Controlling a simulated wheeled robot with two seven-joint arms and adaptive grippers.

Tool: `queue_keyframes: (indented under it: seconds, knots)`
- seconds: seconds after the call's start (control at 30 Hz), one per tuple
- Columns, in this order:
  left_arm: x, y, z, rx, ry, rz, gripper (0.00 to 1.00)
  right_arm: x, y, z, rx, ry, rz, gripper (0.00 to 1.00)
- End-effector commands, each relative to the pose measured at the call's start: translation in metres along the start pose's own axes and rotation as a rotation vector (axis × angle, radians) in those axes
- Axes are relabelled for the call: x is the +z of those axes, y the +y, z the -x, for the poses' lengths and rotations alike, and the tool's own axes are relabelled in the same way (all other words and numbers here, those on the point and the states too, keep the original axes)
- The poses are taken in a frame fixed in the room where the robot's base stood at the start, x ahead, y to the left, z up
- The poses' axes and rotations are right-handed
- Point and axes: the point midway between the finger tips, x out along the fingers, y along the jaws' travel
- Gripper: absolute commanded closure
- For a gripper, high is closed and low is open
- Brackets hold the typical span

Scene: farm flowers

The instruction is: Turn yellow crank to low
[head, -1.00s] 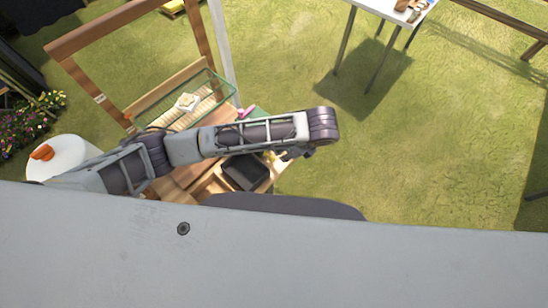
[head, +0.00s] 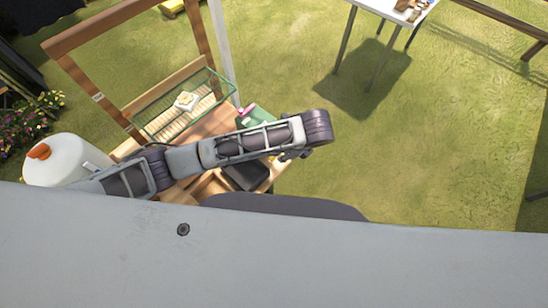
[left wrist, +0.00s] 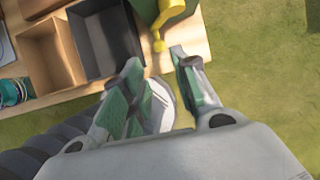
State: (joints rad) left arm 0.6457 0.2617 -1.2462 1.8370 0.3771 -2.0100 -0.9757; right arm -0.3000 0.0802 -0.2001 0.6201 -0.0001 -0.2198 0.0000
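The yellow crank (left wrist: 166,20) shows in the left wrist view at the top, beside a dark green body (left wrist: 145,8) near the edge of the wooden table. Its lower end is just ahead of my left gripper's fingertips. My left gripper (left wrist: 158,62) is open, with a gap between its two fingers and nothing between them. In the head view, my left arm covers much of the table, and only a small bit of yellow (head: 277,160) shows beside the arm. My right gripper is not in view.
A wooden table (head: 217,122) holds a dark tray (head: 245,176), a wire basket (head: 165,118) and a pink-and-green item (head: 252,114). A white container with an orange cap (head: 62,160) stands at left. A white table (head: 385,8) stands farther back. Open grass lies to the right.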

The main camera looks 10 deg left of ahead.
Motion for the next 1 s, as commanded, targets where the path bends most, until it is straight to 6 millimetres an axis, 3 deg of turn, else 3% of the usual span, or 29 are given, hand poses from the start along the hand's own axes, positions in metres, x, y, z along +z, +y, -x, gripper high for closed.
queue_keyframes:
  seconds: [0.7, 1.0]
  knots:
    - [0.001, 0.001, -0.091, 0.003, -0.001, 0.000, 0.71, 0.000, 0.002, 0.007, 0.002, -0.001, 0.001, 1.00]
    - [0.000, 0.000, -0.111, 0.001, 0.000, 0.000, 0.71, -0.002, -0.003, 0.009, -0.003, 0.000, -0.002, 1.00]
